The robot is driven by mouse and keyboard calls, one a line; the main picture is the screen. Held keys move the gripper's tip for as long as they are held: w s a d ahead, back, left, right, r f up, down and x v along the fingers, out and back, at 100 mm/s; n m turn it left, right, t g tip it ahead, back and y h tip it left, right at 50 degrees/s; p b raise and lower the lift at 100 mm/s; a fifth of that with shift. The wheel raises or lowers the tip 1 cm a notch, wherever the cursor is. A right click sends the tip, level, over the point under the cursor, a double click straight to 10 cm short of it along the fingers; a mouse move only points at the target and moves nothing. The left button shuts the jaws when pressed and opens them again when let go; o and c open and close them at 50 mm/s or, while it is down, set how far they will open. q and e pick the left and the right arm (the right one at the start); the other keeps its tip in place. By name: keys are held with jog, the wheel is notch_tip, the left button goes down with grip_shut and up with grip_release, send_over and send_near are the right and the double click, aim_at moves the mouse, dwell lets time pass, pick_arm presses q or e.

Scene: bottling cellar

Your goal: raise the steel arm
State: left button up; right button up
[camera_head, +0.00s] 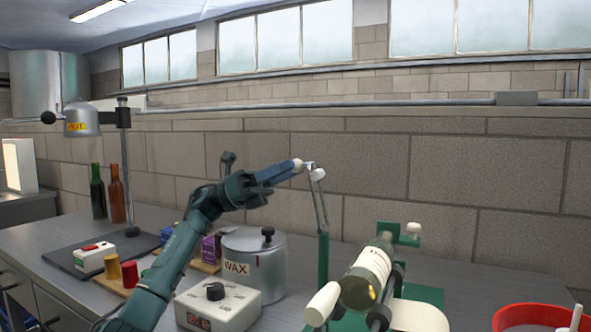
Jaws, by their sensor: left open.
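A slim steel arm (320,203) stands nearly upright on a green post (323,258), in front of the block wall. A small bright joint and a pale piece are at its top. My left gripper (283,178) comes up from the lower left and is open, just left of the steel arm's top. A cream knob (298,165) shows at the tip of its upper finger; I cannot tell whether the finger touches it. Part of the gripper's far side is hidden. My right gripper is not in view.
A wax pot (254,265) and a white control box (217,307) stand under my left arm. A dark bottle (368,276) lies on the green machine at right. A red tub (532,316) is at the lower right. A lamp-like head on a stand (124,170) is at left.

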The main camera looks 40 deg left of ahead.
pick_arm(q)
jog(key=b+v, duration=0.1)
jog(key=v, duration=0.9)
jog(key=shift+s+a+f, duration=0.2)
